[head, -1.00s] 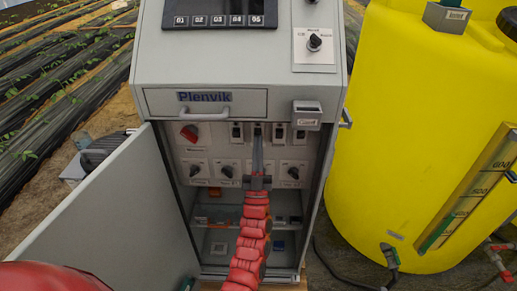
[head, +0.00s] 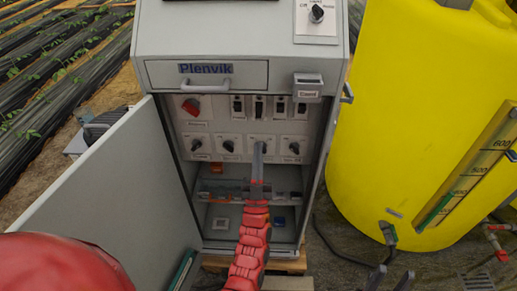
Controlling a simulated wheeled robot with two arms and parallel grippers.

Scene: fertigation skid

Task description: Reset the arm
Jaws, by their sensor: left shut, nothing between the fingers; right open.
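The grey control cabinet (head: 160,20) stands in the middle of the head view with its lower door (head: 95,185) swung open to the left. My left arm, with red segments, reaches up the middle toward the cabinet. Its gripper (head: 257,148) is shut and empty, in front of the lower row of knobs, and overlaps the third knob (head: 260,141) in the picture. I cannot tell whether it touches the panel.
A red rotary switch (head: 191,106) and several breakers (head: 259,106) sit above the knobs. Shelves with small items (head: 222,224) lie below. A big yellow tank (head: 400,120) stands to the right, with a hose on the floor beside it.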

